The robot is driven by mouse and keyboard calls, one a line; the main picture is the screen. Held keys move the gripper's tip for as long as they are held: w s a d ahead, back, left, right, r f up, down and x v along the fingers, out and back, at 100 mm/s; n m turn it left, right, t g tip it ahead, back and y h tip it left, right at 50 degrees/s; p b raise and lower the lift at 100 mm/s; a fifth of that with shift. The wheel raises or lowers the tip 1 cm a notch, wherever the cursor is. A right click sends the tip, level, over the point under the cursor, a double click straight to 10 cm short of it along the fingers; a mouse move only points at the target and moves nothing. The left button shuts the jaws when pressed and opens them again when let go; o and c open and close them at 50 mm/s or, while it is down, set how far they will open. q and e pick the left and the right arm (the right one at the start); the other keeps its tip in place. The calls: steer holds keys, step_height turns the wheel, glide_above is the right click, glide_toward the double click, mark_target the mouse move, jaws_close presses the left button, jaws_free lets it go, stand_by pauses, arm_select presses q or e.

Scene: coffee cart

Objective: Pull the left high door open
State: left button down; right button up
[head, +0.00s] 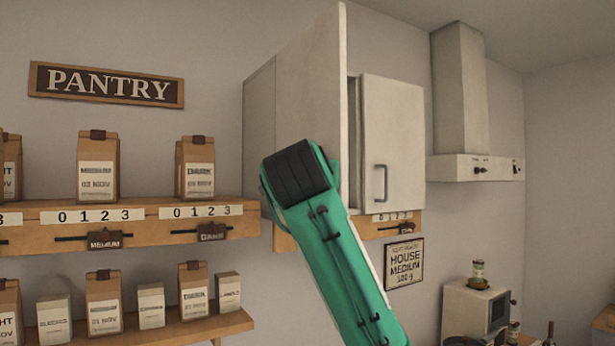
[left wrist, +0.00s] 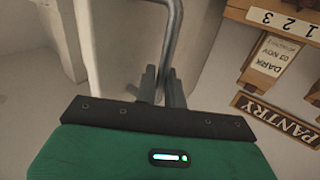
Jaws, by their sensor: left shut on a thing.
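The left high door (head: 312,85) is a pale panel of the wall cabinet. In the head view it stands swung out toward me, well away from the cabinet front. My left arm crosses its lower part and hides its handle there. In the left wrist view, my left gripper (left wrist: 161,88) is shut on the grey bar handle (left wrist: 172,35) near its end. The door's pale surface (left wrist: 120,35) shows beside it. My right gripper is in neither view.
The closed right door (head: 393,140) has its own grey handle (head: 381,183). Wooden shelves (head: 140,232) with coffee bags stand left, under a PANTRY sign (head: 107,84). A range hood (head: 460,100) hangs right, above a pale appliance (head: 475,308).

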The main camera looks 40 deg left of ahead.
arm_select(q)
steer(key=c, duration=1.8)
jaws_free()
steer(key=shift+s+r, duration=0.1)
steer(key=shift+r, duration=0.1)
steer(key=shift+o, duration=0.8)
steer(key=shift+a+f, duration=0.15)
steer(key=shift+a, duration=0.05)
steer(key=b+v, duration=0.5)
steer(key=v, duration=0.8)
steer(key=shift+s+d+b, duration=0.25)
steer(key=shift+d+b, duration=0.05)
